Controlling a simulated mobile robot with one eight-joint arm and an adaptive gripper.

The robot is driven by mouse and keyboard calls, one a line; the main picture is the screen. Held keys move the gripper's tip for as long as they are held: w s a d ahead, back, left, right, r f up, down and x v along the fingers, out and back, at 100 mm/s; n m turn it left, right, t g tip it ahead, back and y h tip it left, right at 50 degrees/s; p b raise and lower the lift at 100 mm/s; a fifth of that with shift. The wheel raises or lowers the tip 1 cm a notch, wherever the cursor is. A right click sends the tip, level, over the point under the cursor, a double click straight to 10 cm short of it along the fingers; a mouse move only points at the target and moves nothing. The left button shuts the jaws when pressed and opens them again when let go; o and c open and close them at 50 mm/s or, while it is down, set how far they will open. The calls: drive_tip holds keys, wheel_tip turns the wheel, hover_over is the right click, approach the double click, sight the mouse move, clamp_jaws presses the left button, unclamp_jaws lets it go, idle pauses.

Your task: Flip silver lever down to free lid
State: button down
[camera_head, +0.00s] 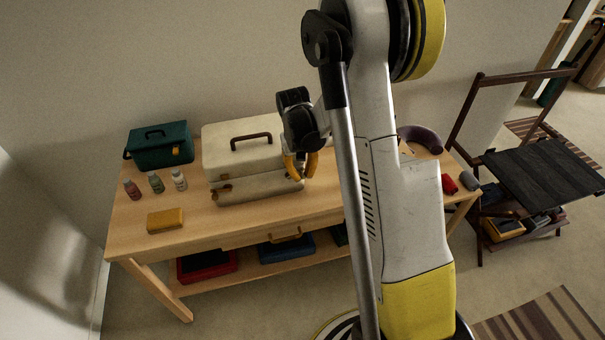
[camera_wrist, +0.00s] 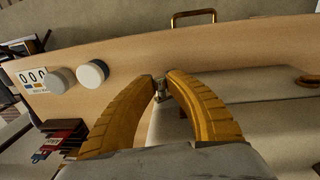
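The cream case (camera_head: 240,135) stands shut on the wooden table, with a brown handle on its lid. A brownish latch (camera_head: 222,190) shows at the left of its front. My gripper (camera_head: 301,176) is at the right end of the case front, its yellow fingers pointing down. In the wrist view the fingertips (camera_wrist: 162,78) are a small gap apart. A small silver lever (camera_wrist: 160,92) shows in that gap, at the edge of the case (camera_wrist: 265,120). I cannot tell whether the fingers touch it. In the head view my gripper hides this lever.
A green toolbox (camera_head: 160,148), several small bottles (camera_head: 156,183) and a yellow block (camera_head: 165,220) are left of the case. A drawer handle (camera_wrist: 193,17) juts from the table front. A dark chair (camera_head: 530,170) stands right.

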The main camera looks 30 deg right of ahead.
drive_tip(key=y, duration=0.1)
drive_tip(key=d+f+y+b, duration=0.1)
drive_tip(key=y, duration=0.1)
drive_tip(key=shift+s+f+t+b, duration=0.2)
drive_tip(key=shift+t+b, duration=0.1)
drive_tip(key=shift+t, duration=0.1)
drive_tip(key=shift+f+y+b, duration=0.1)
drive_tip(key=shift+y+b, duration=0.3)
drive_tip(key=shift+y, duration=0.3)
drive_tip(key=c, duration=1.4)
unclamp_jaws()
drive_tip(key=shift+o, duration=0.2)
